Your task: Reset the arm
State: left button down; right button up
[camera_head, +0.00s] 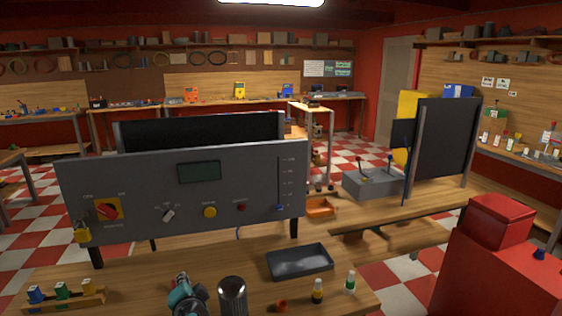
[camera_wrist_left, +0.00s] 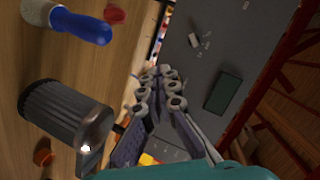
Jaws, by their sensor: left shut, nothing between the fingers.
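My left gripper (camera_head: 181,280), teal and grey, is low in the head view over the front of the wooden bench. It is shut and empty. In the left wrist view its grey linked fingers (camera_wrist_left: 158,82) lie together, with the grey control panel (camera_wrist_left: 185,70) beyond them. The same panel (camera_head: 140,190) stands behind the gripper in the head view, with a red-and-yellow rotary switch, a small display, knobs and a slider. A dark ribbed cylinder (camera_head: 232,295) stands just right of the gripper; it also shows in the left wrist view (camera_wrist_left: 62,115). My right gripper is not in view.
A black tray (camera_head: 300,275) lies right of the panel's foot. Two small bottles (camera_head: 318,291) (camera_head: 350,282) and an orange cap (camera_head: 281,305) stand near the front edge. A wooden rack (camera_head: 64,299) is at left. A red machine (camera_head: 500,265) fills the right.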

pick_arm(q)
jog(key=s+d+f+n+g+h, duration=0.2)
jog(key=s+f, duration=0.1)
jog(key=s, duration=0.4)
jog(key=s+d+f+n+g+h, duration=0.2)
jog(key=s+d+f, duration=0.1)
jog(key=s, duration=0.5)
jog(key=s+d+f+n+g+h, duration=0.2)
jog(key=s+f+n, duration=0.1)
jog(key=s, duration=0.5)
jog(key=shift+d+f, duration=0.15)
jog(key=shift+d, duration=0.2)
jog(key=shift+s, duration=0.1)
